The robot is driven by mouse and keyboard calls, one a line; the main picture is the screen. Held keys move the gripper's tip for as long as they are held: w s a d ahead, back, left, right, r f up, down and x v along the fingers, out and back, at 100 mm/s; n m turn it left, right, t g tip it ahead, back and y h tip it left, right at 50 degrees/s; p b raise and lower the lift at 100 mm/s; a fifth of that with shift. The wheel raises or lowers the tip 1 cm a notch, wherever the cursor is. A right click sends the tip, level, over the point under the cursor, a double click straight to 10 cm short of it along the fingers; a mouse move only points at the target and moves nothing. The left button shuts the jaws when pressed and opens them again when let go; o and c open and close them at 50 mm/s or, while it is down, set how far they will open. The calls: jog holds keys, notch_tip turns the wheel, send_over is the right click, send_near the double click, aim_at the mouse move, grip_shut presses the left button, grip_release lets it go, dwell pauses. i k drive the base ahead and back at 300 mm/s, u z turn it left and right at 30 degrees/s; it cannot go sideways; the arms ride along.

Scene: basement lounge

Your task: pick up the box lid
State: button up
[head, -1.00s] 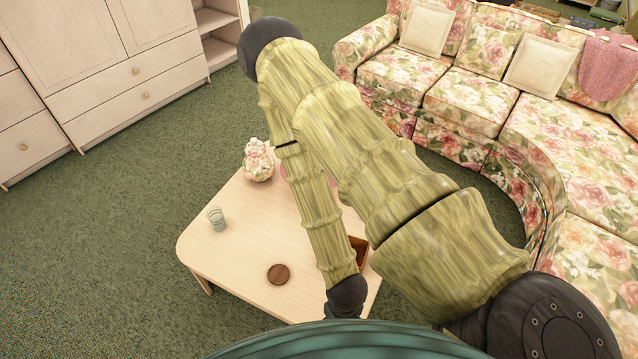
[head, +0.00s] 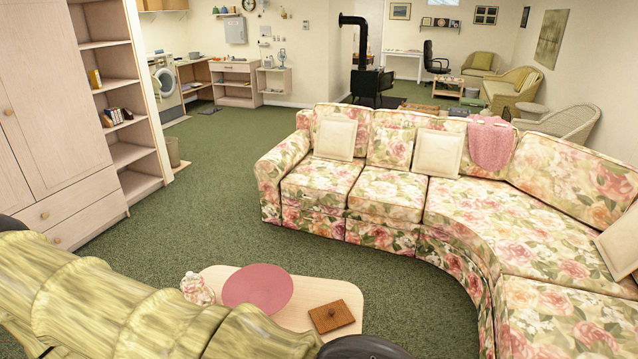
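A square brown wooden lid (head: 331,316) with a small dark knob lies toward the right end of the pale wooden coffee table (head: 290,318). It looks like the top of a low box, but I cannot make out the box under it from this angle. My arm crosses the lower left of the head view and hides the near part of the table. My gripper is out of view, so its position relative to the lid does not show.
On the table are a round pink mat (head: 258,288) and a floral jar (head: 196,288). A curved floral sofa (head: 380,190) stands behind and to the right. A tall cabinet (head: 60,110) is at left. Green carpet (head: 215,190) lies open between them.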

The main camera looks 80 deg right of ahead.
aim_at(326, 318)
jog(key=i, duration=1)
jog(key=z, duration=2.3)
jog(key=i, duration=0.5)
jog(key=z, duration=0.05)
